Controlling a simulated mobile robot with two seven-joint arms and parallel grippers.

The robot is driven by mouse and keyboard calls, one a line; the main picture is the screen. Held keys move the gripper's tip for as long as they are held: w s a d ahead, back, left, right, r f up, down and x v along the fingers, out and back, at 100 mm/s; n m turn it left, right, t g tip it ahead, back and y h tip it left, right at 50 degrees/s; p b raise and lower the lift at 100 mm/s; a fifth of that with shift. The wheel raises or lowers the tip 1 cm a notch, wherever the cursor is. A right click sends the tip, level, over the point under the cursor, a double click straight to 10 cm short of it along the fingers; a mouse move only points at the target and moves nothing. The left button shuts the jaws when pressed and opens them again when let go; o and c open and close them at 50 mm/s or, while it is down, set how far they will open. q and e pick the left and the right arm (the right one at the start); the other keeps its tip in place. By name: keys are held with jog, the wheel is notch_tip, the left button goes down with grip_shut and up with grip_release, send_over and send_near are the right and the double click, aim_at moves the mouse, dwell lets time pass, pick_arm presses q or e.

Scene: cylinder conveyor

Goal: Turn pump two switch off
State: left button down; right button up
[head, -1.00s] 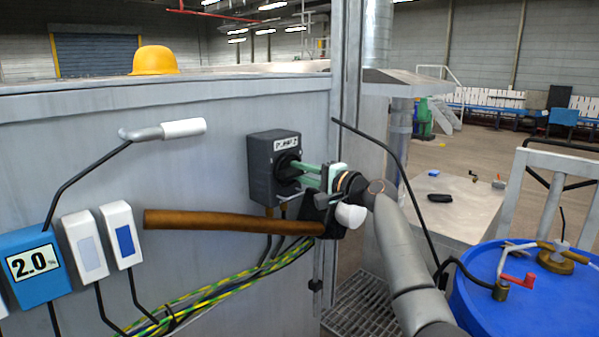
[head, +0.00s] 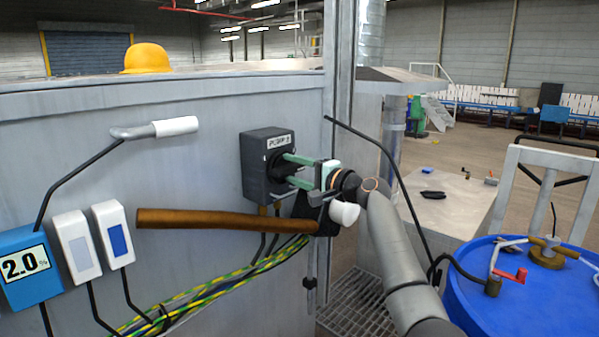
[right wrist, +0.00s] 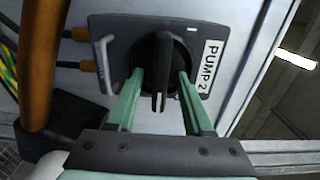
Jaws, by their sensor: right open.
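The pump two switch is a dark grey box (head: 257,185) with a "PUMP 2" label, fixed to the grey metal cabinet wall. Its round black knob (right wrist: 157,50) with a raised grip bar faces me in the right wrist view. My right gripper (head: 286,170) has its green fingers open at the knob. In the right wrist view my right gripper (right wrist: 161,74) has one finger on each side of the grip bar, with gaps between, so it is not clamped. In the head view the fingers partly hide the knob. My left gripper is not in view.
A brown bar (head: 220,219) sticks out just below the switch box, close to my right gripper. Striped cables (head: 215,290) run beneath. A white-handled lever (head: 175,126) and white switches (head: 113,235) are at left. A blue drum (head: 500,300) stands at right.

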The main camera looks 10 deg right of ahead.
jog(key=b+v, duration=0.2)
jog(key=v, duration=1)
jog(key=shift+s+b, duration=0.2)
jog(key=shift+b, duration=0.2)
jog(key=shift+d, duration=0.1)
jog(key=s+f+n+g+h, duration=0.1)
jog(key=s+f+n+h, duration=0.2)
jog(key=f, duration=1.5)
jog(key=s+f+n+g+h, duration=0.1)
jog(key=s+f+g+h, duration=0.35)
jog(key=f, duration=1.25)
jog(key=s+a+f+n, duration=0.2)
jog(key=s+f, duration=0.4)
jog(key=s, duration=0.4)
jog(key=s+a+f+n, duration=0.2)
jog(key=s+f+n, duration=0.2)
jog(key=s, duration=0.6)
jog(key=s+a+f+n, duration=0.2)
jog(key=s+f+n, duration=0.1)
jog(key=s+f, duration=0.5)
jog(key=shift+s+a+f+n, duration=0.25)
jog(key=shift+s+n, duration=0.05)
jog(key=shift+s, duration=0.8)
